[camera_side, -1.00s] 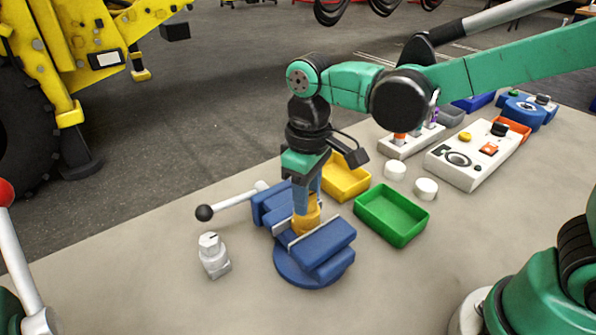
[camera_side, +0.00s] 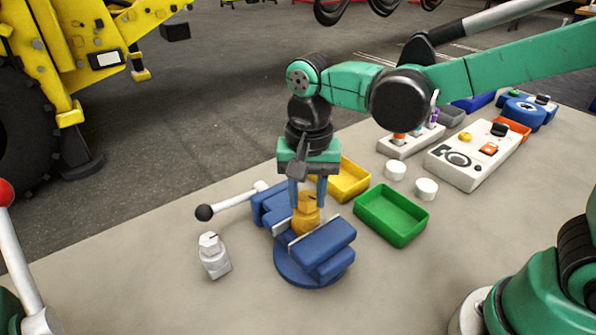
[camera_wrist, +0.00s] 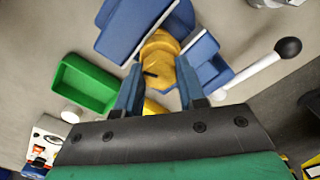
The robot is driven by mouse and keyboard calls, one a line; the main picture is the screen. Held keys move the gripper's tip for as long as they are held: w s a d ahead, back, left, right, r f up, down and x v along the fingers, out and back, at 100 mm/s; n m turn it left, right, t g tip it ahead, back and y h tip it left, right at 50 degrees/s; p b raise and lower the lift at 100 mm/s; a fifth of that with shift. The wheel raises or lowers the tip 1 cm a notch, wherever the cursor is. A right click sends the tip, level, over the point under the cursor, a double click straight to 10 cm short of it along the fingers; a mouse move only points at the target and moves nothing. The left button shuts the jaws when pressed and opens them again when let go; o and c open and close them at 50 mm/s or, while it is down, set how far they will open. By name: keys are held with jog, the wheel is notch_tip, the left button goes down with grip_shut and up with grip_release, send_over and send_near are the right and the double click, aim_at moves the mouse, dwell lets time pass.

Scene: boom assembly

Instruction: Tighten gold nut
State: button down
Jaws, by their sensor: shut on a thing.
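The gold nut (camera_side: 307,202) sits upright on a gold fitting (camera_side: 303,222) held between the jaws of the blue vise (camera_side: 327,247). The nut also shows in the wrist view (camera_wrist: 158,50), with a dark mark on its face. My gripper (camera_side: 307,205) points down over the vise and is shut on the gold nut, one blue finger on each side. In the wrist view my gripper (camera_wrist: 160,72) has its fingers along the nut's left and right sides. The lower part of the gold fitting is hidden by the vise jaws.
A silver-white fitting (camera_side: 214,256) stands left of the vise, near the vise handle with its black knob (camera_side: 204,213). A yellow bin (camera_side: 347,180) and a green bin (camera_side: 391,215) stand behind and right. White round pieces (camera_side: 427,189) and a control box (camera_side: 478,156) lie beyond. The front table is clear.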

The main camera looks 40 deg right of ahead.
jog(key=m, duration=1)
jog(key=c, duration=0.6)
grip_release()
jog(key=n, duration=1.1)
jog(key=shift+n, duration=0.3)
